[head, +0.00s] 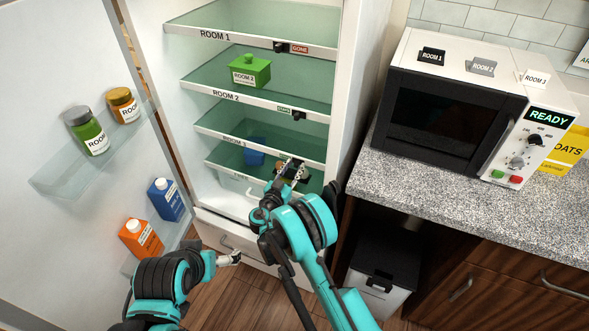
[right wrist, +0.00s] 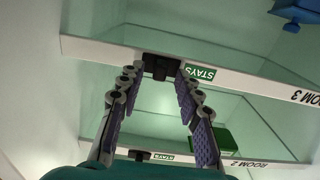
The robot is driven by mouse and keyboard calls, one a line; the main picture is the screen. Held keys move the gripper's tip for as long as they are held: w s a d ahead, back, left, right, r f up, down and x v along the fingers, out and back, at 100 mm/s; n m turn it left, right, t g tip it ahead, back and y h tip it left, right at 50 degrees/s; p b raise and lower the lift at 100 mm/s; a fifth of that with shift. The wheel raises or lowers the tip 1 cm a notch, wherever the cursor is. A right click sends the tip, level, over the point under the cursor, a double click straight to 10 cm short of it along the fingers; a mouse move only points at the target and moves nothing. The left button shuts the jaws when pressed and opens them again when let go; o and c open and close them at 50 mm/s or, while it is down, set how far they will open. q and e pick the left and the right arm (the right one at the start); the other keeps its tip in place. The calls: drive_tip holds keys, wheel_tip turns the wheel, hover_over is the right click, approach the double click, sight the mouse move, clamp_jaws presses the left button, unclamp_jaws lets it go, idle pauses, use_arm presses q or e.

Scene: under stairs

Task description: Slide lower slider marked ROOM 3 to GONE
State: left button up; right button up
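The black slider of the ROOM 3 shelf (right wrist: 161,67) sits on the white front strip of that shelf (right wrist: 265,84), with a green STAYS label (right wrist: 200,73) beside it. My right gripper (right wrist: 160,76) has a fingertip on either side of this slider, with no clear gap, and appears shut on it. In the head view my right gripper (head: 290,172) is at the low shelf edge and hides the slider. My left gripper (head: 230,258) is low in front of the fridge, away from the shelves; its finger opening is too small to judge.
The ROOM 1 slider (head: 279,46) shows GONE and the ROOM 2 slider (head: 298,115) shows STAYS. A green box (head: 250,71) and a blue item (head: 255,151) stand on shelves. The open door (head: 60,230) at left holds jars and cartons. A microwave (head: 450,120) stands right.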

sight(284, 155)
drive_tip(key=shift+w+d, duration=0.2)
drive_tip(key=shift+w, duration=0.2)
clamp_jaws()
drive_tip(key=shift+w+a, duration=0.4)
drive_tip(key=shift+a, duration=0.5)
drive_tip(key=shift+w+a, duration=0.45)
drive_tip(key=shift+a, duration=0.4)
drive_tip(key=shift+w+a, duration=0.4)
drive_tip(key=shift+a, duration=0.5)
unclamp_jaws()
drive_tip(key=shift+a, duration=0.1)
